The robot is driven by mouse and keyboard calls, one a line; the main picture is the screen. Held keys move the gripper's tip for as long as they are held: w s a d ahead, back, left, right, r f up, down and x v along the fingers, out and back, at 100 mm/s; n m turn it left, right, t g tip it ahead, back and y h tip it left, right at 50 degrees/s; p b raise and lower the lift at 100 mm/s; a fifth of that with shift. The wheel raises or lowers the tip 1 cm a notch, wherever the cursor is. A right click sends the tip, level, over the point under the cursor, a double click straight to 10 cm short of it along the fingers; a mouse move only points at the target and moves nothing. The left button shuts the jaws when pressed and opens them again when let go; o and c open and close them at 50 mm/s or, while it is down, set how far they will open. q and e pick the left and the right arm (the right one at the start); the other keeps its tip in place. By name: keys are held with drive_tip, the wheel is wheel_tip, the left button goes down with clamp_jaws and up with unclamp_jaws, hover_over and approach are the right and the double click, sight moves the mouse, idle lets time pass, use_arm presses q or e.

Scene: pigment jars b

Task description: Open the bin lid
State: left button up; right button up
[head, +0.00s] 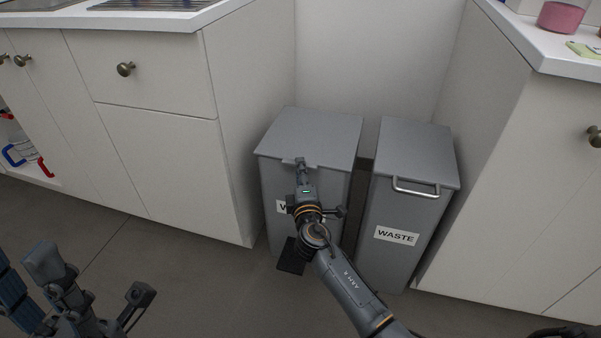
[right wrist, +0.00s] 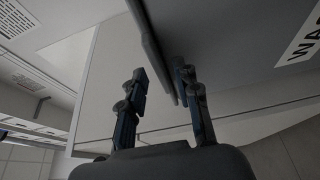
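Two grey bins with flat lids stand side by side. The left bin (head: 335,190) has its lid (head: 315,130) shut. My right gripper (head: 301,166) is at the front edge of that lid, by its handle (head: 289,161). In the right wrist view, the two fingers of my right gripper (right wrist: 160,82) are apart, with the handle bar (right wrist: 158,55) reaching between them. I cannot tell whether they touch it. My right arm covers part of the bin's front and label. Parts of my left arm show at the lower left of the head view; its fingertips are not clear.
The right bin (head: 398,245) has a shut lid (head: 418,150), a light handle (head: 416,191) and a WASTE label. White cabinets (head: 160,165) flank the bins closely on both sides. A counter (head: 560,55) at the right holds a pink jar (head: 560,17). Floor is clear at the left front.

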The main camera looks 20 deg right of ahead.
drive_tip(key=shift+w+d, duration=0.1)
drive_tip(key=shift+w, duration=0.25)
clamp_jaws()
